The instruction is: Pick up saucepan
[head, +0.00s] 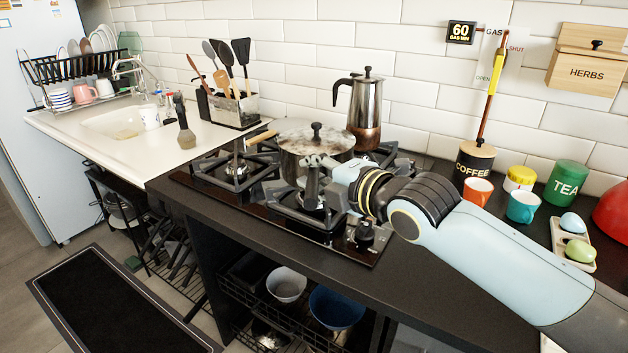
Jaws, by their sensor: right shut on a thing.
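The saucepan (291,163) is a metal pot with a lid (316,138) and a dark knob on top. A light wooden handle (262,138) points out to its left. It is over the gas hob (340,240), upright. My right gripper (313,167) comes in from the right and is shut on the saucepan at its near side. The gripper hides part of the pan's front, and I cannot tell exactly which part it grips or whether the pan's base touches the grate. My left gripper is not in view.
A moka pot (366,110) stands close behind the saucepan. A utensil holder (236,110) is at the back left, beside the sink (115,122). Mugs, a coffee canister (473,165) and an egg tray (573,241) stand on the right counter. The front counter edge is clear.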

